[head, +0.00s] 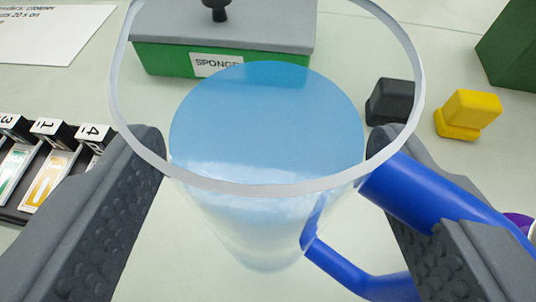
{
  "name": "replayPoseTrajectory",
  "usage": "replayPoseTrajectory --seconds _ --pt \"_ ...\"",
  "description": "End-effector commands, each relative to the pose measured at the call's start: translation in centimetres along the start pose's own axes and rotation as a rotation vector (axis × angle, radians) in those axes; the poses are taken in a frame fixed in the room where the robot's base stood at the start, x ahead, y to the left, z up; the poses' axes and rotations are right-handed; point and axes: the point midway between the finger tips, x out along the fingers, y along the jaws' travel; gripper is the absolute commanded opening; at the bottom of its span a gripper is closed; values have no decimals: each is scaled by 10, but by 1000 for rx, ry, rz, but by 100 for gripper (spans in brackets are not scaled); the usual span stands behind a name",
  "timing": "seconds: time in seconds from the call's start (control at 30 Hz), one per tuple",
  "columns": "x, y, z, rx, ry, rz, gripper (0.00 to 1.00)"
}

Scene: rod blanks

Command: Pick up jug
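The jug is a clear vessel (260,225) with a wide round rim, blue liquid inside and a blue handle (435,205) on its right side. It stands upright in the middle of the head view. My gripper (272,140) is spread wide, one dark grey finger on each side of the jug. Pale surface shows between the lower jug wall and both fingers.
A green box with a grey lid marked SPONGE (165,58) stands behind the jug. A black block (391,100) and a yellow block (467,114) sit to the right. A numbered rack (40,160) is at left, a paper sheet (50,35) at upper left, a green object (512,45) at upper right.

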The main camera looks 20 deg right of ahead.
Motion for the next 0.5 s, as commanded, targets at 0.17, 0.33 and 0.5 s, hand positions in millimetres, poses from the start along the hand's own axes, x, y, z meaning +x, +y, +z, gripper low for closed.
replayPoseTrajectory --seconds 0.17,0.33,0.5 --pt "21 0 -2 1 3 1 64" --pt "29 -1 0 1 1 -1 64" --pt "29 0 -1 1 1 0 64"
